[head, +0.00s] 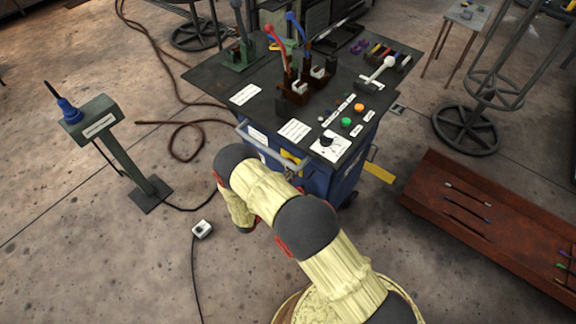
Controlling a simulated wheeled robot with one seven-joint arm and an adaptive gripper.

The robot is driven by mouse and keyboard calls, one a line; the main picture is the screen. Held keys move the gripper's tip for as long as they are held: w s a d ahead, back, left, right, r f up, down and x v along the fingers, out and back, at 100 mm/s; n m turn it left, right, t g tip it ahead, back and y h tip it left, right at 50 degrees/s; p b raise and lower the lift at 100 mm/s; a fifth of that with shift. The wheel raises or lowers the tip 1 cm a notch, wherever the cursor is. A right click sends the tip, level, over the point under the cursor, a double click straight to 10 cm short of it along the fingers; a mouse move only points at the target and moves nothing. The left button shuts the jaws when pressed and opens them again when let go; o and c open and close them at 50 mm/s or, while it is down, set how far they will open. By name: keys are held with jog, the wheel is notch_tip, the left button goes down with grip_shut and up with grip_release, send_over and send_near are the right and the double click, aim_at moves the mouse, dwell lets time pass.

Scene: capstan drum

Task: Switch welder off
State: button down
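A blue wheeled cabinet (347,168) with a dark top panel (262,112), perhaps the welder, stands just beyond my arm. A red-handled lever (274,38) and a blue-handled lever (296,28) stand upright farther back. The labels are too small to read. My arm bends in front of the cabinet, its last visible part pointing down near the floor. My gripper's fingers are not visible.
A green pedestal (122,160) with a blue-handled piece stands left. Brown hose (165,62) and cables cross the left floor.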

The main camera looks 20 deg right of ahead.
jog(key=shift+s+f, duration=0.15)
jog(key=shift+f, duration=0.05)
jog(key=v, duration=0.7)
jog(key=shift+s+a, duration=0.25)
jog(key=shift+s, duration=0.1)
